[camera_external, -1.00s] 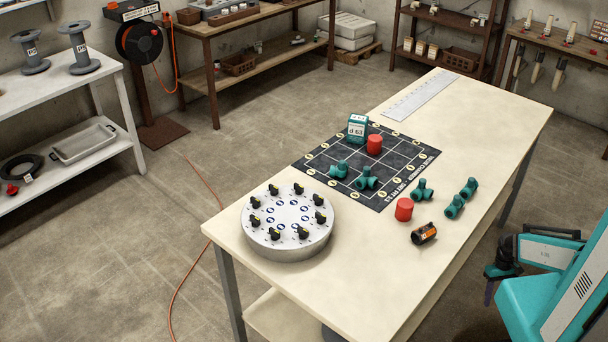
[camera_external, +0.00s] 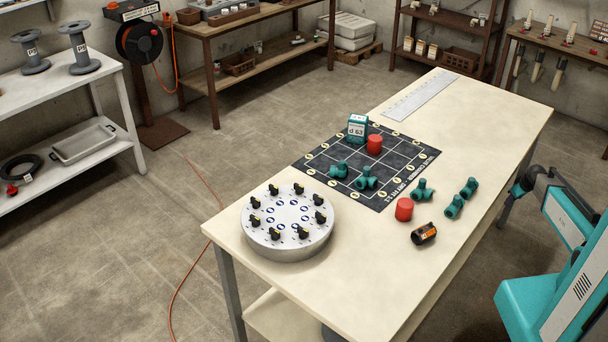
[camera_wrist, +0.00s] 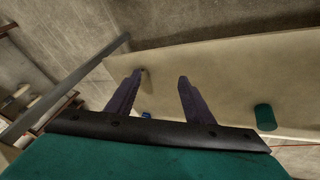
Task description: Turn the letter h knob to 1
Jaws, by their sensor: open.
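The round silver-white knob panel (camera_external: 290,246) sits at the near left end of the workbench in the outside view. Several black knobs with yellow marks ring its top, including a front knob (camera_external: 303,233) and a left knob (camera_external: 254,221). Their letters and scales are too small to read, so I cannot tell which knob is h. In the wrist view my gripper (camera_wrist: 160,77) has its two dark fingers apart with nothing between them. In the outside view my wrist end (camera_external: 524,185) is off the bench's right side, far from the panel; its fingers are not clear there.
On the workbench (camera_external: 300,290) lie a dark grid mat (camera_external: 310,160), teal pipe fittings (camera_external: 423,190), a red cylinder (camera_external: 404,209) and a black-orange part (camera_external: 424,233). A teal cylinder (camera_wrist: 265,117) shows in the wrist view. Bare bench top lies right of the panel.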

